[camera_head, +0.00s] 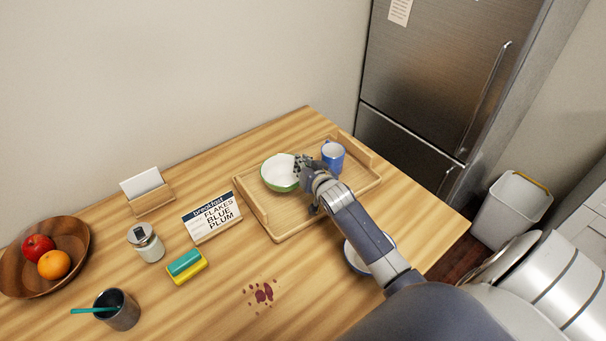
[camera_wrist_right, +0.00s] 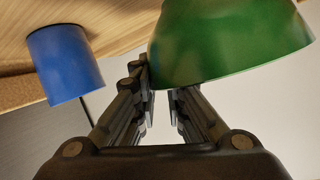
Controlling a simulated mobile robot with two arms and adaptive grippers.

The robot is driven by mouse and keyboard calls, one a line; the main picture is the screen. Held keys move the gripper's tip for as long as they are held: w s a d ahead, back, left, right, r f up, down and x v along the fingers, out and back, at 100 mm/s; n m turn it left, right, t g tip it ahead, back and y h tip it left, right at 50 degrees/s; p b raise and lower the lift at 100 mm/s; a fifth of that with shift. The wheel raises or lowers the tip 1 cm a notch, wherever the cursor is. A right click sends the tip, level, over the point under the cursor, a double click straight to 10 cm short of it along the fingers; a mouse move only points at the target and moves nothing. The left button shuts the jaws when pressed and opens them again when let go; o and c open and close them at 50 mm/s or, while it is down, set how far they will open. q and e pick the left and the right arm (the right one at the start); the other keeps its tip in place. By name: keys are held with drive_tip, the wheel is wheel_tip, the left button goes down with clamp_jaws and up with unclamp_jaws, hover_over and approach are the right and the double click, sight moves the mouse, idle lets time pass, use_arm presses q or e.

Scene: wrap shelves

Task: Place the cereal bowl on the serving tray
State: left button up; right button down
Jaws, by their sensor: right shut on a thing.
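A green bowl with a white inside (camera_head: 279,173) is at the left part of the wooden serving tray (camera_head: 289,229) in the head view. My right gripper (camera_head: 304,170) is shut on the bowl's right side. In the right wrist view the fingers (camera_wrist_right: 160,95) meet at the green bowl (camera_wrist_right: 230,45). I cannot tell whether its base touches the tray. A blue mug (camera_head: 334,157) stands on the tray's right part, and also shows in the wrist view (camera_wrist_right: 66,65). A white bowl with a blue rim (camera_head: 354,260) is partly hidden behind my right arm. My left gripper is out of view.
A sign reading "FLAKES BLUE PLUM" (camera_head: 212,217) stands left of the tray.

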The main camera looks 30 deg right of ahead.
drive_tip(key=shift+f, duration=1.95)
drive_tip(key=c, duration=1.6)
unclamp_jaws()
drive_tip(key=shift+f, duration=0.15)
drive_tip(key=v, duration=1.2)
drive_tip(key=shift+s, duration=0.1)
